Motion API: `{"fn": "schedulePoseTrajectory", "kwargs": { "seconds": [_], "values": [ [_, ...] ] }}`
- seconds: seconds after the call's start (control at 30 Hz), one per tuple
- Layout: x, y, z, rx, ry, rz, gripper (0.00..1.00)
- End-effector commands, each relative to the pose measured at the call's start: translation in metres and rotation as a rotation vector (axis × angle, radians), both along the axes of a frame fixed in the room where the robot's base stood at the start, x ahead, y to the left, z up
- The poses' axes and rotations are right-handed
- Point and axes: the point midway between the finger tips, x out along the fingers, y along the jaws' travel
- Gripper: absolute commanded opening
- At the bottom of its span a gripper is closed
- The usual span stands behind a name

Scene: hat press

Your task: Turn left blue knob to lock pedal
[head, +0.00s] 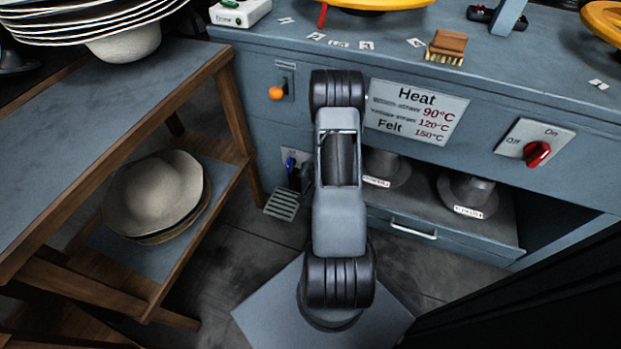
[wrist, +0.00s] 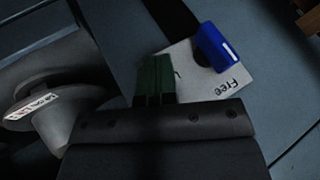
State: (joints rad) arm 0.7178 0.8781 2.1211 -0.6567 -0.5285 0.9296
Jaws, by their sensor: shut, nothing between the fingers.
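The blue knob (wrist: 217,47) shows large in the wrist view, at the upper right, on a pale plate (wrist: 236,88) with the word "Free". In the head view the blue knob (head: 290,165) is small, low on the cabinet front, above the slatted metal pedal (head: 283,204) near the floor. My gripper (wrist: 155,72) is shut and empty, with its green fingertips to the left of the knob in the wrist view. They appear apart from it. In the head view my arm hides most of the gripper.
A wooden shelf table (head: 233,75) stands at the left with hats on its lower shelf. An open cabinet shelf (head: 415,205) with grey hat forms lies right of my arm. A lever with an orange ball (head: 276,93) sticks out above the knob. Bare floor lies around the pedal.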

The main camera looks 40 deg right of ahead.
Motion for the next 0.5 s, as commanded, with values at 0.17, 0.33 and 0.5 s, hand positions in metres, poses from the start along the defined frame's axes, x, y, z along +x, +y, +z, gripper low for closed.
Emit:
{"fn": "schedulePoseTrajectory", "kwargs": {
  "seconds": [0.17, 0.33, 0.5],
  "values": [
    [0.019, -0.003, -0.030, 0.000, 0.000, 0.000, 0.00],
    [0.039, 0.008, -0.028, -0.001, -0.001, 0.003, 0.00],
    [0.051, 0.013, -0.027, -0.001, 0.000, 0.000, 0.00]
  ]
}}
